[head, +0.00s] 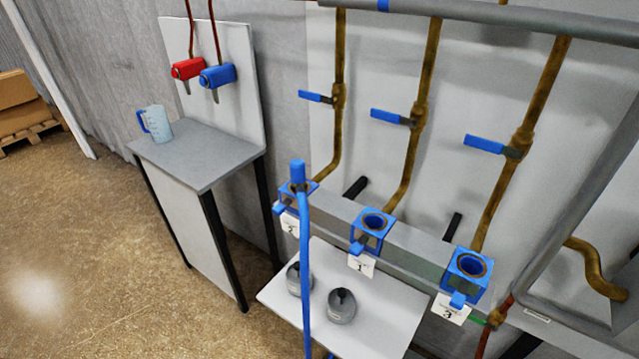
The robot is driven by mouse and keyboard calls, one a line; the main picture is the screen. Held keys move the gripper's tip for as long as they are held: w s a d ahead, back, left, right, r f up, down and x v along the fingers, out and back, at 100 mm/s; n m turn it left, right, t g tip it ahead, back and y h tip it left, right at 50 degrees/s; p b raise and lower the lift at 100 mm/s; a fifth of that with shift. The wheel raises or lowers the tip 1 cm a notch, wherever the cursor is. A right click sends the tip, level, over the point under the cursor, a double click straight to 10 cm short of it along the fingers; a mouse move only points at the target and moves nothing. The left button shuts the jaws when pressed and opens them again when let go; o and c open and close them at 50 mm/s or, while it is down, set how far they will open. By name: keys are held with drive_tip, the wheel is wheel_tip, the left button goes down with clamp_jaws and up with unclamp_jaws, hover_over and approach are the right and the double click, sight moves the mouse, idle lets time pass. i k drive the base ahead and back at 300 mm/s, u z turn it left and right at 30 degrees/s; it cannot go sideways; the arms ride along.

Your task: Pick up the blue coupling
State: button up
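What looks like the blue coupling (298,174) is the upright blue end piece at the holder marked 2 (290,224). A long blue hose or rod (305,270) runs down from it, in front of the small white shelf. I cannot tell how firmly the coupling sits in the holder. Holder 1 (372,228) and holder 3 (467,272) are blue, with round openings that look empty. My gripper is not in view.
Brass pipes with blue valve levers (390,117) rise behind the holders. Two grey weight-like pieces (342,305) stand on the white shelf (385,325). A grey table (200,150) at left bears a measuring jug (157,124); red (187,68) and blue valves (218,76) hang above.

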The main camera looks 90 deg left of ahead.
sight(297, 166)
drive_tip(key=u, duration=2.95)
drive_tip(key=k, duration=0.5)
drive_tip(key=z, duration=0.35)
drive_tip(key=i, duration=0.95)
drive_tip(key=u, duration=0.25)
